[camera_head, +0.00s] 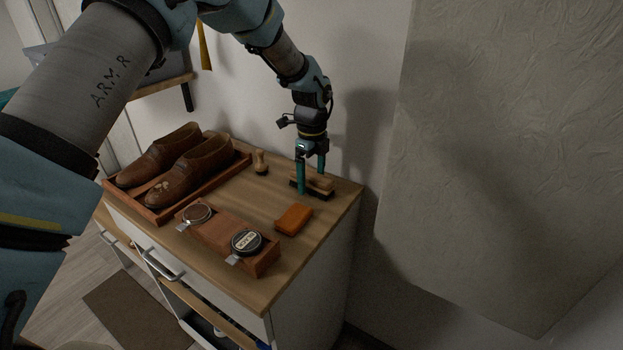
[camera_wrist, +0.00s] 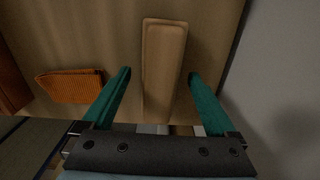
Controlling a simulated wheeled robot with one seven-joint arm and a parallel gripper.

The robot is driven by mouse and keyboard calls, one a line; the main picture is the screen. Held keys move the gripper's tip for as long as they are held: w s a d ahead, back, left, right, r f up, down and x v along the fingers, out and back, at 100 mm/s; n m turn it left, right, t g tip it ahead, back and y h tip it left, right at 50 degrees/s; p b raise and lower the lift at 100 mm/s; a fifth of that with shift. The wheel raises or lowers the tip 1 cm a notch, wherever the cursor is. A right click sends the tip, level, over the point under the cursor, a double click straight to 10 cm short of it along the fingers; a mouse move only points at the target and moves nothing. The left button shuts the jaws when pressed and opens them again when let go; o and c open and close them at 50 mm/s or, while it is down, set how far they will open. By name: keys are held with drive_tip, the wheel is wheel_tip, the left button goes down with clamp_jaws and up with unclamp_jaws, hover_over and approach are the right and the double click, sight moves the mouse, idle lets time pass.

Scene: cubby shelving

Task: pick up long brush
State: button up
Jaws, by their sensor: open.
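The long brush (camera_head: 319,182) has a wooden back and a dark underside, and lies on the cabinet top near its back right corner. In the wrist view the brush's pale wooden back (camera_wrist: 163,60) runs up from between the fingers. My gripper (camera_head: 311,180) is open, with its teal fingers pointing down at the brush. In the wrist view my gripper (camera_wrist: 158,80) has one finger on each side of the brush, with a gap on both sides.
A small wooden-handled brush (camera_head: 261,162) stands to the left. A shoe tray (camera_head: 151,214) and a wooden box with tins (camera_head: 216,240) fill the left and front. A wall stands close behind.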

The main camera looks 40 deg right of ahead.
clamp_jaws()
idle(0.8)
